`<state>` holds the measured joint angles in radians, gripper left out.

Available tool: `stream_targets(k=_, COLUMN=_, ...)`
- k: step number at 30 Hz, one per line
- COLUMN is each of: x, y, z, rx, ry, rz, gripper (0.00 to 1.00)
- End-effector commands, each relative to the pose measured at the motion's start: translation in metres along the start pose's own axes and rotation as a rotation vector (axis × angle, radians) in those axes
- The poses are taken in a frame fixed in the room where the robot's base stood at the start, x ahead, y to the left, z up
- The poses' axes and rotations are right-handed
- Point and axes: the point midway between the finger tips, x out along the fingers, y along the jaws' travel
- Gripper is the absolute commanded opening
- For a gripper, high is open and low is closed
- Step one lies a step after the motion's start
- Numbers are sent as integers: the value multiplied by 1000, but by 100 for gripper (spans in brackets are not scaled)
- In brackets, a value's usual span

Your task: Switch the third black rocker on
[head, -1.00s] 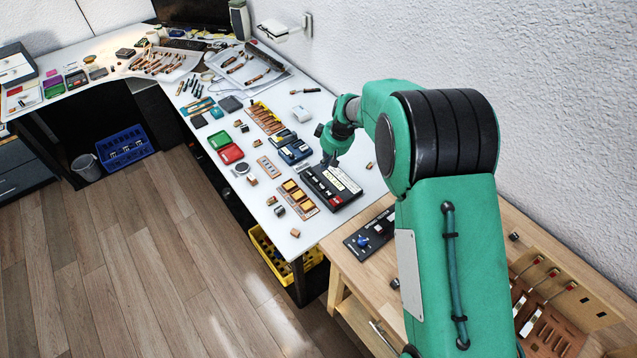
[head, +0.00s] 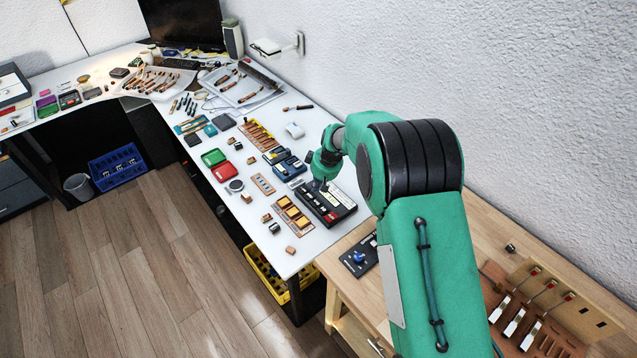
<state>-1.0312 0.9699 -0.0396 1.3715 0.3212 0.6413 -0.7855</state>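A black panel (head: 334,214) with a row of small rockers and some white and red parts lies on the white table near its right end. My gripper (head: 320,185) points down at the panel's far left part. It is small and dark here, so I cannot tell whether its fingers are open or shut, or whether they touch the panel. The gripper hides part of the panel. Which rocker is the third black one, and how each is set, is too small to read.
Blue devices (head: 290,167) lie just behind the panel. A board with yellow blocks (head: 292,212) lies to its left. A red box (head: 224,171) and a green box (head: 213,157) lie farther left. A wooden bench (head: 470,225) with a blue-knobbed box (head: 359,257) adjoins at right.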

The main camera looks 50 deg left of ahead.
Motion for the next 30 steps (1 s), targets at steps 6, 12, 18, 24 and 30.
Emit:
stream_targets(k=6, x=31, y=0, z=-1, rx=0, ry=1, rz=0, gripper=0)
stream_targets(k=12, x=57, y=-2, z=4, rx=-1, ry=0, rz=0, gripper=0)
stream_targets(k=18, x=75, y=-3, z=9, rx=-1, ry=0, rz=0, gripper=0)
stream_targets(k=24, x=81, y=-4, z=11, rx=-1, ry=1, rz=1, gripper=0)
stream_targets(k=30, x=81, y=-4, z=11, rx=-1, ry=1, rz=1, gripper=0)
